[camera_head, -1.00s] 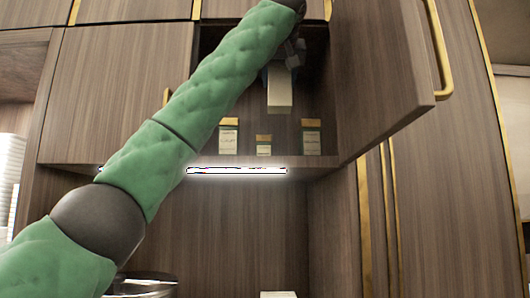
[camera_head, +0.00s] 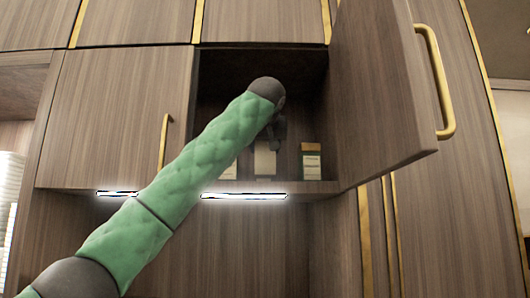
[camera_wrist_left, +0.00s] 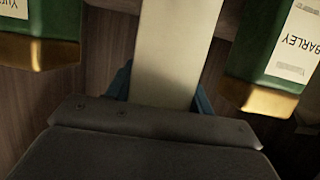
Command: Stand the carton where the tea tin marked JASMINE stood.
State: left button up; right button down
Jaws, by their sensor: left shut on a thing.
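A pale carton (camera_head: 265,160) is in the open cupboard, its base near shelf level. I cannot tell whether it touches the shelf. My left gripper (camera_head: 277,132) is shut on it, partly hidden by my arm. In the left wrist view the carton (camera_wrist_left: 175,50) stands between two green tins with gold lids. The tin at right (camera_wrist_left: 272,60) reads BARLEY; the tin at left (camera_wrist_left: 45,35) has a cut-off label starting YU. No JASMINE label is legible. My right gripper is not in view.
In the head view one tin (camera_head: 311,162) stands right of the carton, and another (camera_head: 229,171) is partly hidden behind my arm at left. The open cupboard door (camera_head: 380,90) hangs at right. A lit strip (camera_head: 243,196) runs under the cupboard.

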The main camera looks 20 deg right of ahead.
pick_arm(q)
notch_tip(320, 180, down, 2)
jog(key=shift+w+f, duration=0.1)
jog(key=shift+w, duration=0.05)
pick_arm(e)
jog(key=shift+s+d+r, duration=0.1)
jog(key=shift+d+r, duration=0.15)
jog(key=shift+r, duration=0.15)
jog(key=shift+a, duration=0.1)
pick_arm(q)
jog(key=o, duration=1.4)
jog(key=shift+f, duration=0.1)
jog(key=shift+o, duration=0.2)
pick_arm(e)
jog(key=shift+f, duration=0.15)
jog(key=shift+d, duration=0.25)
